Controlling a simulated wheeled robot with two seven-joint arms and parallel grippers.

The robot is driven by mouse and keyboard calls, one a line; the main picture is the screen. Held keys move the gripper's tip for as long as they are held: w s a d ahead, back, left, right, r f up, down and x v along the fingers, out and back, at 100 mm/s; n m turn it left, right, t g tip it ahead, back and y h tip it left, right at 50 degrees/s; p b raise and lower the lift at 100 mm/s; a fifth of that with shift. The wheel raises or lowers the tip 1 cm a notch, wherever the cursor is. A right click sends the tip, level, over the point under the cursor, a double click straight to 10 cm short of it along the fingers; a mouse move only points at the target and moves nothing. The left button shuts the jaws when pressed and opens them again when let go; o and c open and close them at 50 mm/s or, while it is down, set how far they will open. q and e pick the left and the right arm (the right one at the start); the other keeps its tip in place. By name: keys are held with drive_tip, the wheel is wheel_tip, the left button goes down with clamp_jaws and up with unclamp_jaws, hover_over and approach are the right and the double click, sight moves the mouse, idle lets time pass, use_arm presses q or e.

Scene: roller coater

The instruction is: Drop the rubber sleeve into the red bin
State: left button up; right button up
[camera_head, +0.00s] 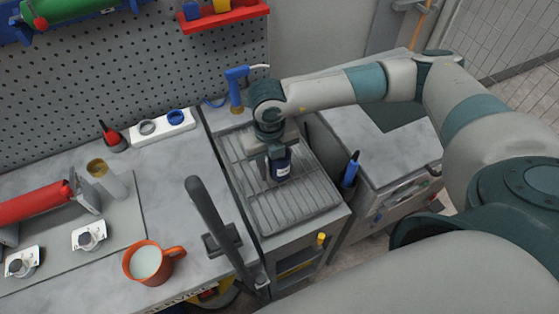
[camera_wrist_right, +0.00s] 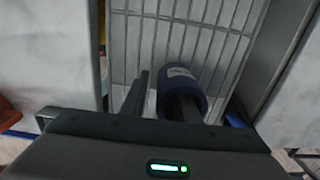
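The likely rubber sleeve is a dark blue cylinder with a white label (camera_head: 281,165), on or just above the grated tray (camera_head: 315,205). It also shows in the right wrist view (camera_wrist_right: 178,72). My right gripper (camera_head: 271,168) points down over the tray at the sleeve. In the wrist view its fingers (camera_wrist_right: 158,98) are apart. One finger overlaps the sleeve, perhaps inside it. The other is left of it, with a gap showing. My left gripper is not in view. No red bin is clearly seen; a red tray (camera_head: 232,18) hangs on the pegboard.
A blue-handled tool (camera_head: 237,85) stands behind the grated tray. A grey lever (camera_head: 208,213) rises at its left. An orange mug (camera_head: 150,262) and a red roller (camera_head: 35,204) are on the left bench. A blue-handled item (camera_head: 351,170) stands to the right.

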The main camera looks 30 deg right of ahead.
idle(0.3)
clamp_jaws()
drive_tip(key=shift+r, duration=0.1)
drive_tip(key=shift+r+b, duration=0.5)
drive_tip(key=shift+b, duration=0.05)
wheel_tip(320, 180, up, 2)
drive_tip(key=shift+w+r+b, duration=0.1)
drive_tip(key=shift+r+b, duration=0.05)
drive_tip(key=shift+b, duration=0.6)
drive_tip(key=s+d+r+b, duration=0.4)
drive_tip(key=s+d+r, duration=0.3)
drive_tip(key=s, duration=0.2)
drive_tip(key=shift+d+r, duration=0.3)
